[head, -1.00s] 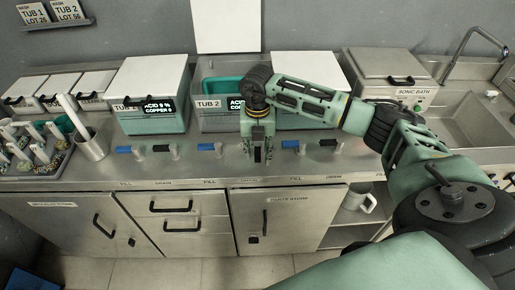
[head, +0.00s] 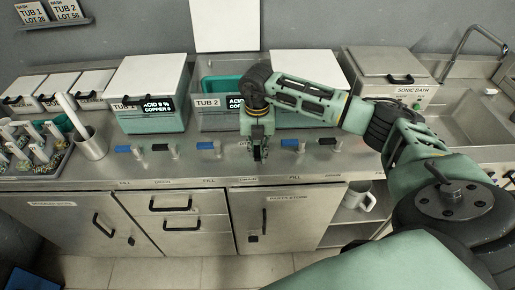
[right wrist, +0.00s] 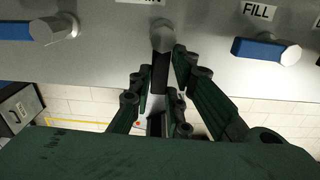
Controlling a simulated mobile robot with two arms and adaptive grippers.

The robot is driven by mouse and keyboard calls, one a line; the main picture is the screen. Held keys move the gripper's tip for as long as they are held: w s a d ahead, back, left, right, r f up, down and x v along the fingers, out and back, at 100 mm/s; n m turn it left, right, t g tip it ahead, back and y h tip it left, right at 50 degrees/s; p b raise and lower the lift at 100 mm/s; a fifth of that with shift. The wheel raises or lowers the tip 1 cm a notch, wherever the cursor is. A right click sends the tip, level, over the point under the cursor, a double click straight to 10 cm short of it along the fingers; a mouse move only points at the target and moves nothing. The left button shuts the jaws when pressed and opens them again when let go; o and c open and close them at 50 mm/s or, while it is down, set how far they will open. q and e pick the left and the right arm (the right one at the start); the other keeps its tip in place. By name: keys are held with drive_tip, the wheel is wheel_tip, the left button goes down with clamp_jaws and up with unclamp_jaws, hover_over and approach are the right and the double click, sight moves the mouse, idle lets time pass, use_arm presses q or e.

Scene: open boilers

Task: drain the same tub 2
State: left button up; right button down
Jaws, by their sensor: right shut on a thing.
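Tub 2 (head: 215,113) stands in the middle of the counter, open, with teal inside and a "TUB 2" label. A white panel (head: 227,25) stands upright behind it. My right gripper (head: 257,155) is low in front of the tub, pointing down at the valve row. In the right wrist view my gripper (right wrist: 158,95) is shut on a black valve handle (right wrist: 160,72) below a metal knob (right wrist: 162,36). This handle points toward the gripper, while the blue fill handles beside it point left. The label above it is partly cut off. My left gripper is out of view.
Blue valve handles (head: 205,145) (right wrist: 262,48) sit close on both sides of the gripped one. Tub 1 (head: 150,122) is closed at left. The sonic bath (head: 390,75) and sink are at right.

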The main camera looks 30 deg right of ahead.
drive_tip(key=shift+w+a+r+m, duration=0.1)
drive_tip(key=shift+w+a+m, duration=0.1)
drive_tip(key=shift+m, duration=0.1)
drive_tip(key=m, duration=0.2)
drive_tip(key=w+a+m+b, duration=0.1)
drive_tip(key=m, duration=0.1)
drive_tip(key=shift+w+a, duration=0.1)
drive_tip(key=m, duration=0.2)
drive_tip(key=w+m, duration=0.1)
drive_tip(key=m, duration=0.1)
drive_tip(key=w+m+b, duration=0.1)
drive_tip(key=shift+a+r+m, duration=0.1)
drive_tip(key=shift+a+m, duration=0.2)
drive_tip(key=shift+m, duration=0.1)
drive_tip(key=m, duration=0.1)
drive_tip(key=w+m, duration=0.1)
drive_tip(key=m, duration=0.1)
drive_tip(key=shift+w+d+r+m, duration=0.1)
drive_tip(key=shift+w+m, duration=0.05)
drive_tip(key=shift+m, duration=0.15)
drive_tip(key=shift+w+d+m, duration=0.15)
drive_tip(key=shift+w+m, duration=0.2)
drive_tip(key=shift+m, duration=0.55)
drive_tip(key=shift+w+d+m, duration=0.15)
drive_tip(key=shift+w+m, duration=0.15)
drive_tip(key=shift+m, duration=0.6)
